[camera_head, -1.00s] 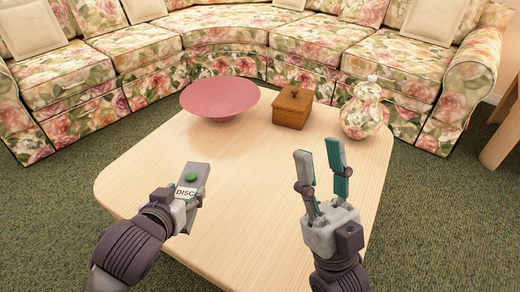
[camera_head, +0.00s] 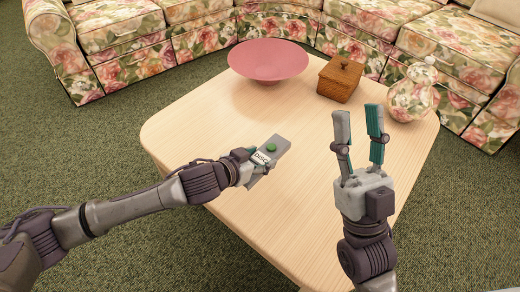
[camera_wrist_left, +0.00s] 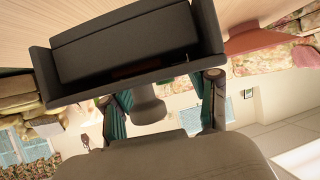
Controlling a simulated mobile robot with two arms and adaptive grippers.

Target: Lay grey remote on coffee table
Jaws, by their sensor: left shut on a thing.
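Whether the remote touches the tabletop is hard to tell. My right gripper (camera_head: 358,125) is open and empty, its fingers pointing up and away over the right part of the table.
A pink bowl (camera_head: 267,62), a wooden box with a knobbed lid (camera_head: 340,80) and a floral jar (camera_head: 412,95) stand along the table's far side. A floral sofa (camera_head: 130,40) curves behind. The middle of the tabletop is clear.

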